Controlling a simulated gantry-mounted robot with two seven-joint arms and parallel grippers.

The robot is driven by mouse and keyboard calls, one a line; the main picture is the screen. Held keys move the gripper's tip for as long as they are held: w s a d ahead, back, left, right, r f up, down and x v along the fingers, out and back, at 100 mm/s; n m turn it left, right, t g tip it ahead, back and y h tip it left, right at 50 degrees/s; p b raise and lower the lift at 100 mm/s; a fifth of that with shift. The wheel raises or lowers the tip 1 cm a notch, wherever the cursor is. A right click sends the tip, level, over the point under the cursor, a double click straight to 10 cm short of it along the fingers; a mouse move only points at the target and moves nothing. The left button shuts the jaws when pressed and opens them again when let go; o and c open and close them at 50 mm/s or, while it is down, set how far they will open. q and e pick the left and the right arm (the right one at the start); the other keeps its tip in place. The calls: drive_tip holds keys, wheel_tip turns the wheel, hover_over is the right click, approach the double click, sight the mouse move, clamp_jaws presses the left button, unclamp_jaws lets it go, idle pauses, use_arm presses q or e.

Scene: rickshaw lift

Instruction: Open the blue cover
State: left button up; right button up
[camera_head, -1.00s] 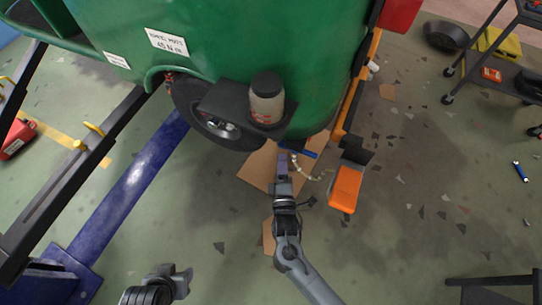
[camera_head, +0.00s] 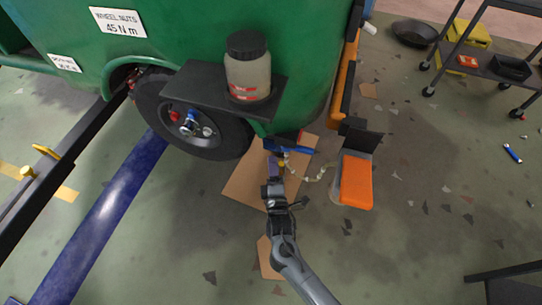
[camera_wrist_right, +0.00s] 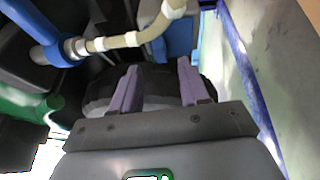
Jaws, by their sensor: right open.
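The blue cover (camera_head: 289,142) shows as a small blue piece beneath the rear corner of the green rickshaw body. My right gripper (camera_head: 274,160) reaches up to it from below and partly hides it. In the right wrist view, the two purple fingers of the right gripper (camera_wrist_right: 158,68) stand apart with nothing between them. A blue surface (camera_wrist_right: 180,35) lies just beyond their tips there; I cannot tell if they touch it. My left gripper is out of view.
An orange box (camera_head: 356,182) is further right. A wheel (camera_head: 190,118) and a black shelf with a jar (camera_head: 247,75) are at left.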

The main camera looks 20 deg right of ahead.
sight(271, 150)
drive_tip(key=shift+b+x, duration=1.05)
drive_tip(key=shift+x, duration=1.65)
clamp_jaws()
